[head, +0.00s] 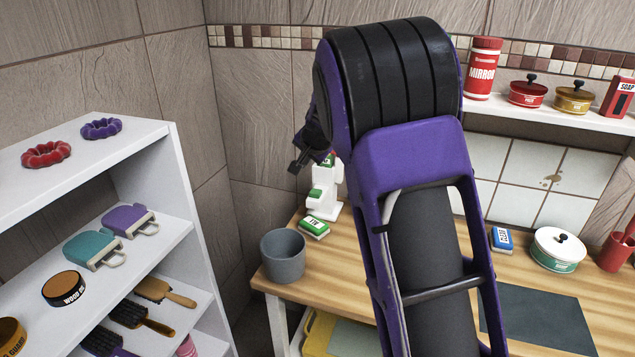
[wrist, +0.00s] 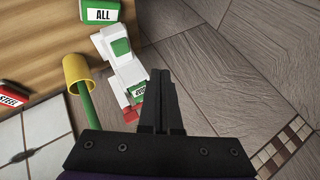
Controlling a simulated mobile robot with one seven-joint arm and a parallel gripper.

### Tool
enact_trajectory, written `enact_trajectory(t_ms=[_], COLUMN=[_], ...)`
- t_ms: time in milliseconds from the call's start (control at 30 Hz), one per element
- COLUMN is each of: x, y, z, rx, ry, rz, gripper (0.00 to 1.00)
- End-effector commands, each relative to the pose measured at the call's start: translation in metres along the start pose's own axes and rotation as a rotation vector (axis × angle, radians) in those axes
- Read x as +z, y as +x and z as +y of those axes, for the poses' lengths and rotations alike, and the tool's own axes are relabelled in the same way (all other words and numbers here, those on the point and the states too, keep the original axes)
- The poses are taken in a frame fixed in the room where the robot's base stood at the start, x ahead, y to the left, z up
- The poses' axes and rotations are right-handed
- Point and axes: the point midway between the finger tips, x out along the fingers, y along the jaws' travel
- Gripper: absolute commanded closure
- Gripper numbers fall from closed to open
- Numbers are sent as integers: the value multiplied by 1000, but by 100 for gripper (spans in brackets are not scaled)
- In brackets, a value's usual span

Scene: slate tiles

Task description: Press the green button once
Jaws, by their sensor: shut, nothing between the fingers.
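A white stepped device (head: 326,190) stands on the wooden counter near the back wall. A plain green pad, which looks like the green button (head: 316,193), sits on its lower step. The green button also shows in the wrist view (wrist: 121,47), left of and beyond my fingertips. A second green patch with lettering (wrist: 138,92) lies higher on the device, partly hidden by my fingers. My gripper (wrist: 160,76) is shut and empty. In the head view my gripper (head: 296,166) is left of the device's upper part, apart from the green button.
A green and white box marked ALL (head: 314,227) lies in front of the device. A grey cup (head: 283,256) stands at the counter's left edge. The wrist view shows a yellow cylinder with a green rod (wrist: 79,72) beside the device. A white shelf unit (head: 190,225) stands left.

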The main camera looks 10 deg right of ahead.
Motion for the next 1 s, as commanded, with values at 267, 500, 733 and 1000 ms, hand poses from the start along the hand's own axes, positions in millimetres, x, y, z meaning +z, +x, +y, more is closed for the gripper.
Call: enact_trajectory(t_ms=[267,500,733,1000], x=[-36,-38,-36,-26], y=[16,16,18,36], z=[8,8,10,23], rx=[-12,-13,-12,-12], ry=[-86,-92,-91,-92], rz=[58,61,60,59], gripper=[100,100,100,100])
